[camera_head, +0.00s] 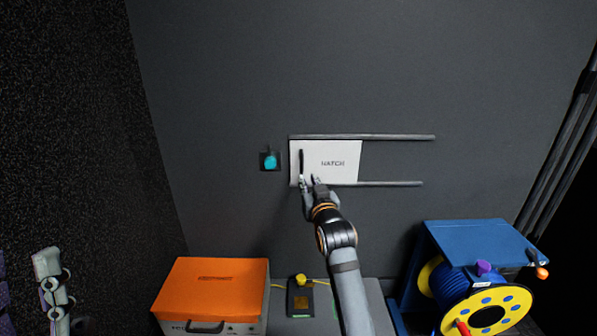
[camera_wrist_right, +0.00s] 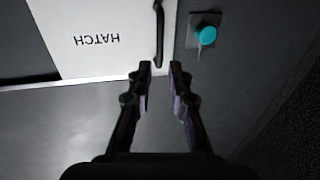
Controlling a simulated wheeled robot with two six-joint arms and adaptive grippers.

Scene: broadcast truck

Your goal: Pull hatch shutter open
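The white hatch shutter (camera_head: 340,160), lettered HATCH, sits at the left end of two horizontal rails on the dark wall. Its black upright bar handle (camera_head: 301,163) is near its left edge. My right gripper (camera_head: 309,180) is at the shutter's lower left, by the handle's lower end. In the right wrist view the shutter (camera_wrist_right: 95,55) appears upside down. There my right gripper (camera_wrist_right: 161,67) is open, and the handle's end (camera_wrist_right: 159,50) appears just beyond the gap between the fingertips. No contact can be made out.
A teal button (camera_head: 270,160) is left of the shutter; the rails (camera_head: 400,184) run bare to its right. Below are an orange-lidded case (camera_head: 215,280), a small box with a yellow knob (camera_head: 300,281), and a blue-and-yellow cable reel (camera_head: 485,305) at lower right.

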